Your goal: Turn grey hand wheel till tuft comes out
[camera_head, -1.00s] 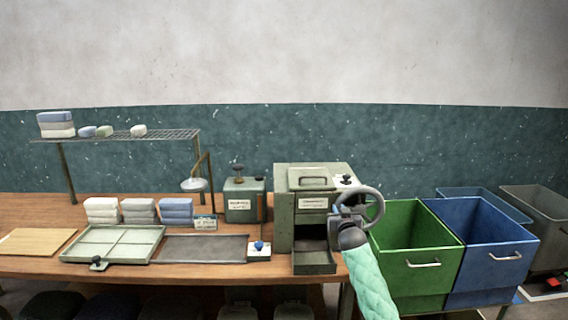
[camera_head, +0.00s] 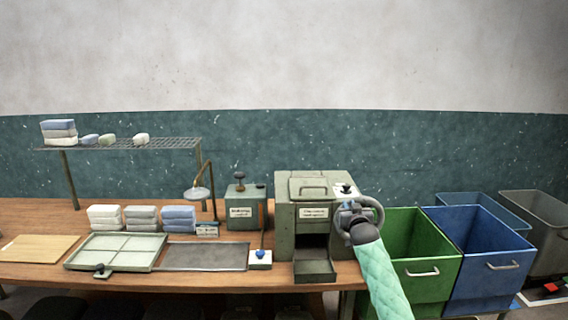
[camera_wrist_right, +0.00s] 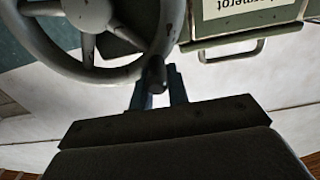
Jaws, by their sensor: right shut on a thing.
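The grey hand wheel (camera_head: 376,210) is on the right side of the green-grey machine (camera_head: 285,228). My right gripper (camera_head: 350,212) is at the wheel, its arm in a mint quilted sleeve. In the right wrist view, the wheel (camera_wrist_right: 160,30) fills the upper left, and a dark knob (camera_wrist_right: 155,75) on its rim sits at the fingers (camera_wrist_right: 158,88). The right gripper is shut on this knob. The machine's open front slot and its tray (camera_head: 315,268) show no tuft. My left gripper is not in view.
A green bin (camera_head: 425,268) and a blue bin (camera_head: 480,270) stand close to the right of the machine.

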